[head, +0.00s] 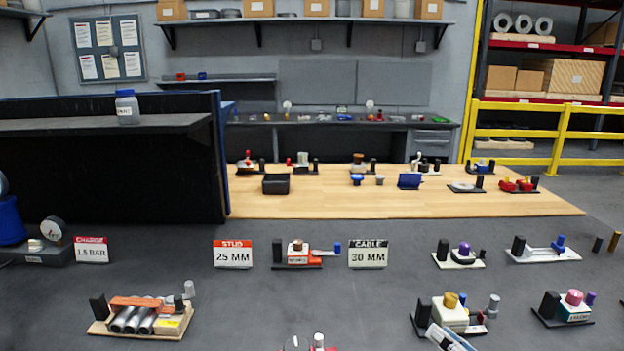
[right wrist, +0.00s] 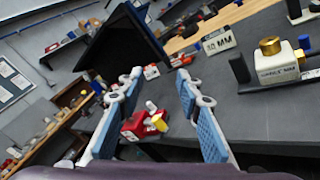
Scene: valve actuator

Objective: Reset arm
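My right gripper (head: 450,338) shows at the bottom right of the head view, in front of a cream block with a brass knob (head: 450,312). In the right wrist view its two blue-padded fingers (right wrist: 160,78) stand wide apart, with nothing held between them. A red fixture (right wrist: 138,126) with white and yellow knobs appears between the fingers in that view, resting on the dark table; I cannot tell its distance from the pads. The cream block also shows at the upper right of the wrist view (right wrist: 278,64). My left gripper is in neither view.
The dark table carries several fixtures with upright posts, a tray of cylinders (head: 145,318), and signs reading 25 MM (head: 233,254) and 30 MM (head: 368,254). A wooden bench top (head: 330,200) lies behind.

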